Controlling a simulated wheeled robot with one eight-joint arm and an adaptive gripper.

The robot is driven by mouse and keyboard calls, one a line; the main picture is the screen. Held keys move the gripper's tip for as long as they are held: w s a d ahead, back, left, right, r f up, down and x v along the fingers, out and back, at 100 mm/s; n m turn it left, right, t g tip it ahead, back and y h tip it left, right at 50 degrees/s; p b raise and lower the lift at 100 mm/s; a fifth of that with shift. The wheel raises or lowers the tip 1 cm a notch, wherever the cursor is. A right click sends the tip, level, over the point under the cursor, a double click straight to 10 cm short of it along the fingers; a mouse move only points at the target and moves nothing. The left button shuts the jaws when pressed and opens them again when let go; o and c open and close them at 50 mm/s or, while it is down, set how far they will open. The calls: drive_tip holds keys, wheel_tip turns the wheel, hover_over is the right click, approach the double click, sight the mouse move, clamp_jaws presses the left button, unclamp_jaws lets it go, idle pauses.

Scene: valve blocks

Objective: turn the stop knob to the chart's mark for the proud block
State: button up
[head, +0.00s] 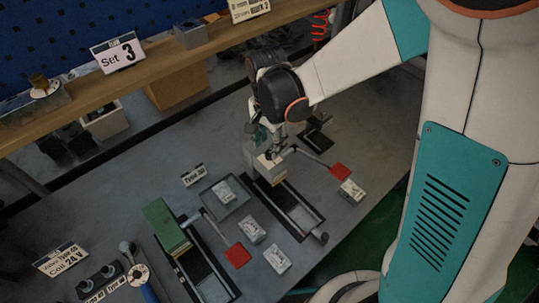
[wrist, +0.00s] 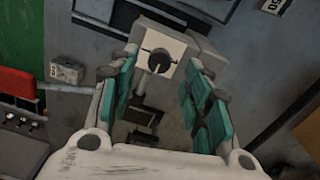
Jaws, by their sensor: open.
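A pale block (head: 262,166) stands at the back end of the right-hand dark rail fixture (head: 300,212). In the wrist view, its cream square face carries a dark round knob (wrist: 158,63) with a pointer line. I take this as the stop knob. My gripper (head: 272,143) is above the block, pointing down. In the wrist view my gripper (wrist: 165,58) is open, with teal-padded fingers on either side of the knob and a gap visible. I cannot tell whether a finger touches the block. A green block (head: 166,226) sits on the left-hand rail. No chart is clearly readable.
Small printed boxes (head: 251,230) lie between the rails. Red plates (head: 237,255) on arms stick out beside the fixtures. A grey tray (head: 224,195) and a label (head: 193,175) lie behind. A shelf with a "Set 3" sign (head: 117,54) runs along the back.

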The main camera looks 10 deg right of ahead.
sight(270, 153)
drive_tip(key=shift+f+b, duration=0.85)
drive_tip(key=shift+f, duration=0.95)
clamp_jaws()
